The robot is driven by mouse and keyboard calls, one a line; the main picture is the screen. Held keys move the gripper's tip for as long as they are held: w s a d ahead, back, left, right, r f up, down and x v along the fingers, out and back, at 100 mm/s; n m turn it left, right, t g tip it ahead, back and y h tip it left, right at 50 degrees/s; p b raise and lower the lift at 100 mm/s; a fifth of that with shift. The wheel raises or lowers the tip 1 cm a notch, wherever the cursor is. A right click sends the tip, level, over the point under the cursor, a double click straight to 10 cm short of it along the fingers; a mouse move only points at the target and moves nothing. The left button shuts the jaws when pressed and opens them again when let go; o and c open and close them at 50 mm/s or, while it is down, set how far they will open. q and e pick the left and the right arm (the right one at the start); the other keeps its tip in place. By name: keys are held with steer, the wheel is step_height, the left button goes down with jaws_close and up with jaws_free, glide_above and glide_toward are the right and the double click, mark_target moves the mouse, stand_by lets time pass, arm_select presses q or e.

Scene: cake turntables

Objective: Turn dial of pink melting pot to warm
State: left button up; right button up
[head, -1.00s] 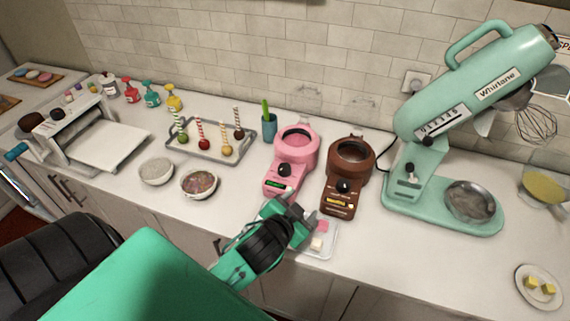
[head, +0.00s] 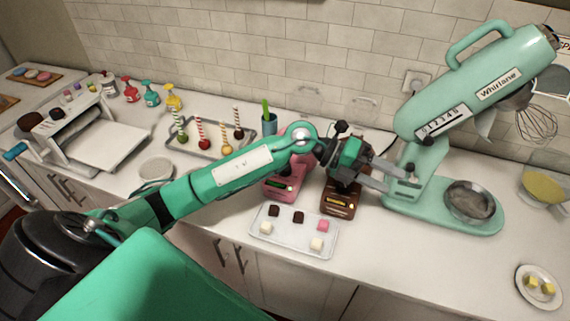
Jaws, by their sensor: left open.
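The pink melting pot (head: 271,187) stands on the counter, mostly hidden behind my left arm. Only its lower front panel and a strip of its upper body show; its dial is hidden. The brown melting pot (head: 337,203) stands to its right, with its upper part covered by my left gripper. My left gripper (head: 398,179) is open and empty. Its fingers point right, beyond the brown pot and in front of the mint mixer's column. My right gripper is not in view.
A tray of small sweets (head: 282,241) lies in front of the pots. The mint stand mixer (head: 420,211) with its metal bowl (head: 470,200) stands close to the right of my left gripper. A tray of cake pops (head: 205,153) is at the back left.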

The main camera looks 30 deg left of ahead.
arm_select(q)
steer(key=w+a+f+m+g+y, duration=0.1)
steer(key=w+a+f+y, duration=0.1)
steer(key=a+y, duration=0.25)
steer(key=w+a+f+y, duration=0.1)
steer(key=a+f+y, duration=0.2)
steer(key=a, duration=0.3)
step_height(320, 180, up, 3)
steer(key=n+g+y, duration=0.2)
steer(key=y, duration=0.6)
glide_above(285, 169)
steer(key=f+p, duration=0.1)
steer(key=f, duration=0.3)
steer(key=f+p, duration=0.2)
steer(key=f, duration=0.2)
steer(key=f+p, duration=0.1)
steer(key=f, duration=0.3)
steer(key=shift+w+a+f+p, duration=0.2)
steer(key=shift+w+a+p, duration=0.1)
steer(key=shift+w, duration=0.1)
steer(key=shift+f, duration=0.65)
steer(key=c, duration=1)
